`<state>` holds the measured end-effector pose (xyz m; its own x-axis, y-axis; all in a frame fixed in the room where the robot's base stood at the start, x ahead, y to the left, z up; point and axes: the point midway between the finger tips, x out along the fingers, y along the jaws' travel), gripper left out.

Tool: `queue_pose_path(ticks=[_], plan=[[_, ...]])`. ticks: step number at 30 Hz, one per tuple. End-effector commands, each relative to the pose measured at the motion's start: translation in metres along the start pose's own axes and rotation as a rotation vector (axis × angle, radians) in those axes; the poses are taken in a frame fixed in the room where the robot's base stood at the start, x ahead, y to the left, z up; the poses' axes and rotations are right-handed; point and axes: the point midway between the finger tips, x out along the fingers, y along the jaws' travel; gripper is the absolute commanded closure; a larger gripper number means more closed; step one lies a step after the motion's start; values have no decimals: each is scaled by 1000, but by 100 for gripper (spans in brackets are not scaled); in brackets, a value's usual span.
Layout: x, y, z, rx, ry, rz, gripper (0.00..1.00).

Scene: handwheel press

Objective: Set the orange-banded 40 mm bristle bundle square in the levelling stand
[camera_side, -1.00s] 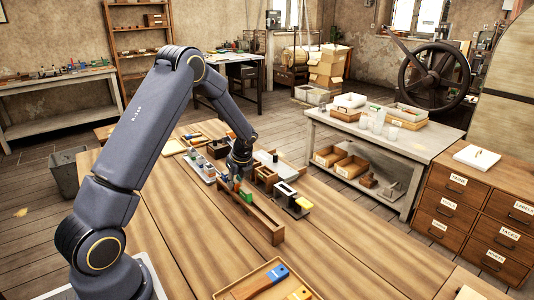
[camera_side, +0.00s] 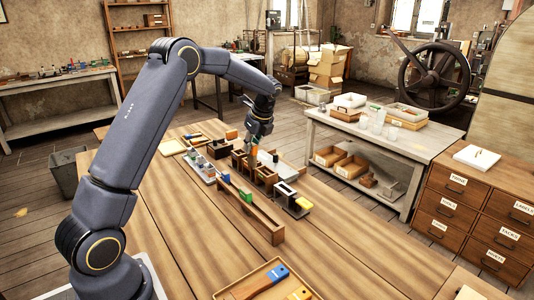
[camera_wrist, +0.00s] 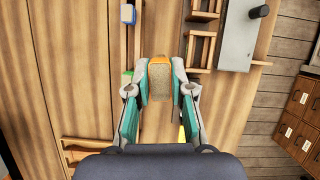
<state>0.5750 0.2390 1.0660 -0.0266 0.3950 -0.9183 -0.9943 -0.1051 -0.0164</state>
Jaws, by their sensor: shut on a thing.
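My gripper (camera_side: 257,133) is above the workbench, over a row of small wooden holders. Its two fingers are closed on the orange-banded bristle bundle (camera_wrist: 158,82), which shows between the fingertips in the wrist view with its tan bristle end towards the camera. In the side view the bundle (camera_side: 254,151) hangs below the fingers, clear of the long rack. Open-topped wooden holders (camera_side: 264,178) stand under and beside the gripper. I cannot tell for sure which of them is the levelling stand.
A long wooden rack (camera_side: 262,222) holds a green and a blue piece. A dark holder with a yellow block (camera_side: 303,204) stands to the right. A tray (camera_side: 226,296) with brushes lies at the front. A grey metal plate (camera_wrist: 237,38) lies beyond the holders. The near bench is mostly bare.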

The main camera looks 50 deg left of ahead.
Motion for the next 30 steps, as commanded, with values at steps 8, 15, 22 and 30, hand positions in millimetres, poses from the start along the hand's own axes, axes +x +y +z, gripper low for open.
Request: queue_pose_path(ticks=[8, 15, 22, 30], plan=[[-9, -62, -76, 67, 11, -28, 100], [0, -65, -100, 105, 14, -26, 100], [24, -64, -110, 105, 15, -25, 100], [33, -64, -114, 103, 15, -28, 100]])
